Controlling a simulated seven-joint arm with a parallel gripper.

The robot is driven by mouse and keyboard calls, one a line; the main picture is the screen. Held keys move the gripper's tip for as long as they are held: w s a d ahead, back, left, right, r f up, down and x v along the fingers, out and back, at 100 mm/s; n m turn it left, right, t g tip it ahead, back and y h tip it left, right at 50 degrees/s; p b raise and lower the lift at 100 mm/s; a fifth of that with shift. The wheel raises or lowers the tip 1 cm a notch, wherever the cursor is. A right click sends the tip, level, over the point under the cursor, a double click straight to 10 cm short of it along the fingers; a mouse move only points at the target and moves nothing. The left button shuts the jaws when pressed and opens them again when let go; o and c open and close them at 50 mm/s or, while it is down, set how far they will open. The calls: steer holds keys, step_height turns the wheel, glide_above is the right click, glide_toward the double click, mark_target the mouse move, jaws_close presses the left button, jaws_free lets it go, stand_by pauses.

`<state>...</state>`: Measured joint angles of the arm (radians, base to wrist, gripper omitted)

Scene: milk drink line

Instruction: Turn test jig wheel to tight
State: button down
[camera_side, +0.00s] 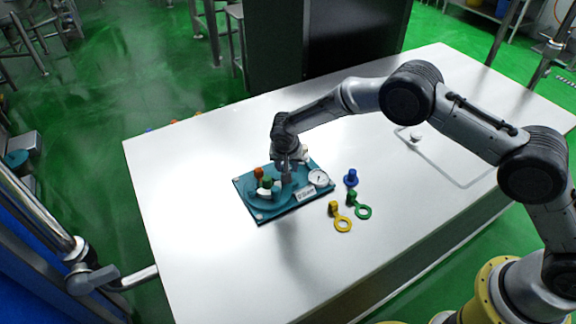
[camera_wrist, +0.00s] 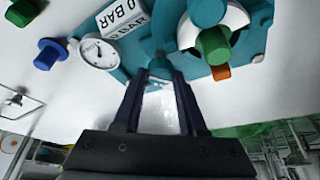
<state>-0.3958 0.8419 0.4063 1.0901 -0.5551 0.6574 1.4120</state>
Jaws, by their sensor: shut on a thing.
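The teal test jig (camera_side: 285,213) lies on the white table, with a round gauge (camera_side: 318,178) and a white label plate (camera_side: 304,195) on it. The plate reads "0 BAR" in the wrist view (camera_wrist: 122,18). My gripper (camera_side: 286,176) reaches down over the jig's middle. In the wrist view my gripper's fingers (camera_wrist: 159,78) are closed around a small teal part (camera_wrist: 160,66), apparently the jig wheel. The fingers hide much of it, so its turn position cannot be told. A green plug (camera_side: 267,182) and an orange plug (camera_side: 258,172) stand at the jig's left.
A blue cap (camera_side: 351,179), a green ringed piece (camera_side: 362,211) and a yellow ringed piece (camera_side: 342,223) lie right of the jig. The table (camera_side: 190,240) is bare at the front left.

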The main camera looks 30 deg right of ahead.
steer(key=m+g+h, duration=0.1)
steer(key=m, duration=0.3)
steer(key=shift+w+a+m, duration=0.1)
steer(key=shift+a+m, duration=0.05)
steer(key=shift+m, duration=0.15)
steer(key=shift+m+g+h, duration=0.3)
steer(key=shift+m+g, duration=0.5)
steer(key=shift+m, duration=0.9)
steer(key=shift+c, duration=2.3)
jaws_free()
steer(key=v, duration=1.3)
steer(key=shift+a+r, duration=0.2)
steer(key=shift+r, duration=0.15)
